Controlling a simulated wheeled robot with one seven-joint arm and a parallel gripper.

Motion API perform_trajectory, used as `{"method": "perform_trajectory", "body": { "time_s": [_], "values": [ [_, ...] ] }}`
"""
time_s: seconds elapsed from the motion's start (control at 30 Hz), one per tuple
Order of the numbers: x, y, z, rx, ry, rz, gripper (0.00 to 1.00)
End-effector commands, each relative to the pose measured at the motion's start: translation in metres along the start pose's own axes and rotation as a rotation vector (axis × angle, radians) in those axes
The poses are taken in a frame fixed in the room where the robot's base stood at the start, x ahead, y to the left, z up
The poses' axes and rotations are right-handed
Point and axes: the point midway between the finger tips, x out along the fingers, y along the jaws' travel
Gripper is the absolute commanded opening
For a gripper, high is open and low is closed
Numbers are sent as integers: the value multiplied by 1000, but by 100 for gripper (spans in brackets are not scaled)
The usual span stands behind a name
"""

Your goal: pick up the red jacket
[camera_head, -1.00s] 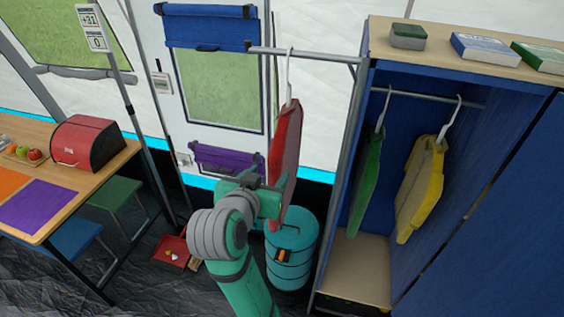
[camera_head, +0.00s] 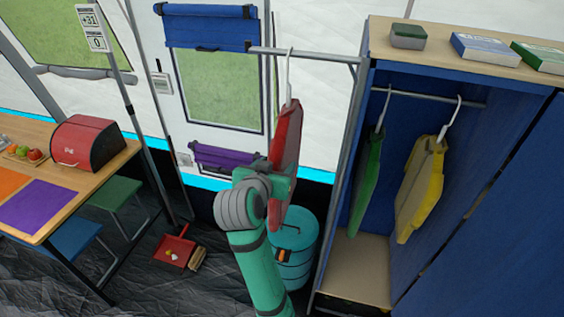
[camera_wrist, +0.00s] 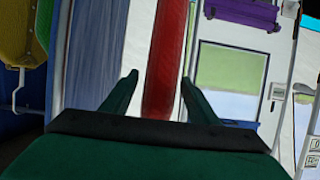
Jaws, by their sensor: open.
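The red jacket (camera_head: 288,148) hangs on a hanger from a grey rail, seen nearly edge-on in the head view. In the wrist view the red jacket (camera_wrist: 166,60) is a narrow upright strip running down between my two fingers. My gripper (camera_wrist: 158,90) is open, with one green finger on each side of the jacket and a gap visible beside it. In the head view my gripper (camera_head: 280,184) is at the jacket's left side, around its middle height. The fingertips are hard to make out there.
A blue wardrobe (camera_head: 475,210) at the right holds a green jacket (camera_head: 368,180) and a yellow jacket (camera_head: 420,188). A teal bin (camera_head: 297,262) stands below the red jacket. A table (camera_head: 110,165) with a red box stands at the left. A red dustpan (camera_head: 174,250) lies on the floor.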

Motion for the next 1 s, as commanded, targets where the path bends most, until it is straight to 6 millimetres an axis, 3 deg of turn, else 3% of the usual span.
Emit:
{"method": "perform_trajectory", "body": {
  "time_s": [0.03,0.27,0.67,1.0],
  "values": [
    [0,0,0,0,0,0,54],
    [0,0,0,0,0,0,0],
    [-2,0,-4,1,3,0,0],
    [-12,2,-30,3,6,2,0]
  ]
}}
